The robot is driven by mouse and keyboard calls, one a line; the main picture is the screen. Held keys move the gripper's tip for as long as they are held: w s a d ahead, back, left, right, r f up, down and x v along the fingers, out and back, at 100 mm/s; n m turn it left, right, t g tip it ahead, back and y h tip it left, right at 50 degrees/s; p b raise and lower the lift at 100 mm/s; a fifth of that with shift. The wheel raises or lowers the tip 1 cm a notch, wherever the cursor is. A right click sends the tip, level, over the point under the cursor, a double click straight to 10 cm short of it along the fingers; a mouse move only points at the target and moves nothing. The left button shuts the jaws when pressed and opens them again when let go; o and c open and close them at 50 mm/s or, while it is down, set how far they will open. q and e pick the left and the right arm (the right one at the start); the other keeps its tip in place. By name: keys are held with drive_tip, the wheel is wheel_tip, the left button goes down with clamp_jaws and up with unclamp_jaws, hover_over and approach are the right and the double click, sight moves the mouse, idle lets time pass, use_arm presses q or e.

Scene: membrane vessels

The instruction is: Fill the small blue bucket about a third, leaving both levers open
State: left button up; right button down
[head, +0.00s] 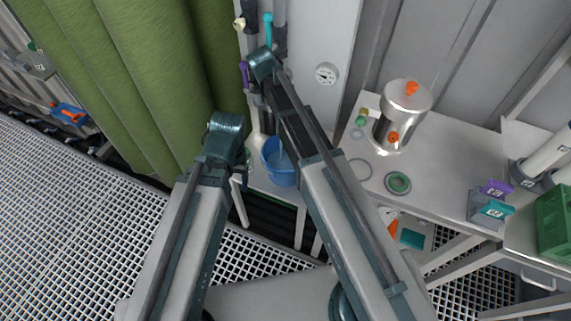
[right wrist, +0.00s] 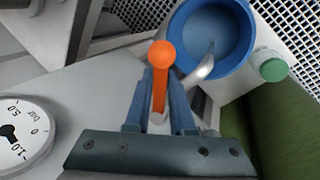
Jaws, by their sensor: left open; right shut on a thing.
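The small blue bucket (head: 279,163) stands on the low shelf below the pipes, beside my right forearm in the head view. In the right wrist view the bucket (right wrist: 233,62) lies under a curved grey spout (right wrist: 203,68). A thin pale streak runs from the spout into it, and its inside looks light blue; I cannot tell the level. My right gripper (right wrist: 160,100) is shut on a lever with an orange ball knob (right wrist: 161,56). My left gripper (head: 241,160) is open, empty and left of the bucket. A teal-handled lever (head: 268,20) shows at the top.
A dial gauge (head: 326,73) is on the panel right of the pipes. A steel vessel (head: 403,115) with orange knobs stands on the bench. A green curtain (head: 130,80) hangs at left. A green-capped fitting (right wrist: 272,69) sits beside the bucket in the wrist view.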

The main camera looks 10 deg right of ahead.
drive_tip(key=shift+d+n+t, duration=0.4)
drive_tip(key=shift+d+n, duration=0.1)
drive_tip(key=shift+n, duration=0.6)
drive_tip(key=shift+d+n+t, duration=0.4)
drive_tip(key=shift+d+n, duration=0.05)
drive_tip(key=shift+n, duration=0.65)
drive_tip(key=shift+w+d+n+t+y, duration=0.4)
drive_tip(key=shift+d+n, duration=0.05)
drive_tip(key=shift+n, duration=0.9)
drive_tip(key=shift+w+d+n+t+y, duration=0.4)
drive_tip(key=shift+w+d+n, duration=0.1)
drive_tip(key=shift+n, duration=0.9)
drive_tip(key=shift+w+d+n+t+y, duration=0.35)
drive_tip(key=shift+d+n+t+y, duration=0.1)
drive_tip(key=shift+n, duration=0.9)
drive_tip(key=c, duration=0.8)
unclamp_jaws()
drive_tip(key=shift+w+d, duration=0.1)
